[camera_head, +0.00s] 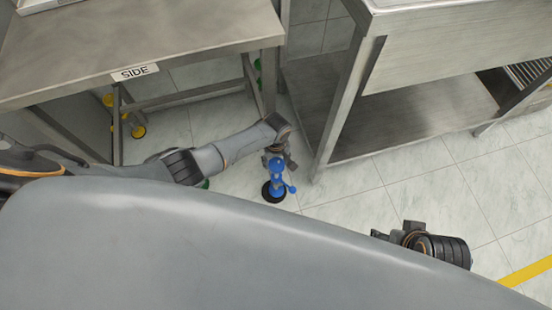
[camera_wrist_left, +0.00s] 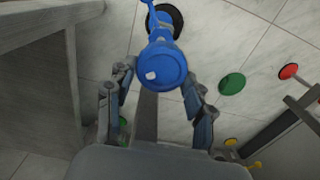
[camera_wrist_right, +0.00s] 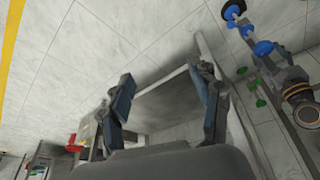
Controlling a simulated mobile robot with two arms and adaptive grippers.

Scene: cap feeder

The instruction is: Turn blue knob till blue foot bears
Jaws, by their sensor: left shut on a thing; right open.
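The blue knob (camera_head: 277,168) is a round blue head on a blue stem, with a side arm ending in a ball. Below it is the blue foot (camera_head: 273,190) with a wide black pad over the floor tiles. In the left wrist view the knob (camera_wrist_left: 160,70) has a white mark on its top. My left gripper (camera_head: 277,153) is over the knob, its fingers on either side and shut on it. Whether the pad presses on the floor cannot be told. My right gripper (camera_head: 398,233) is open and empty, apart from the knob; its spread fingers show in the right wrist view (camera_wrist_right: 163,88).
A steel table (camera_head: 150,45) labelled SIDE stands at the left. A second steel table with a lower shelf (camera_head: 420,125) stands at the right, one leg close to my left gripper. Green, red and yellow feet (camera_wrist_left: 232,84) show nearby.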

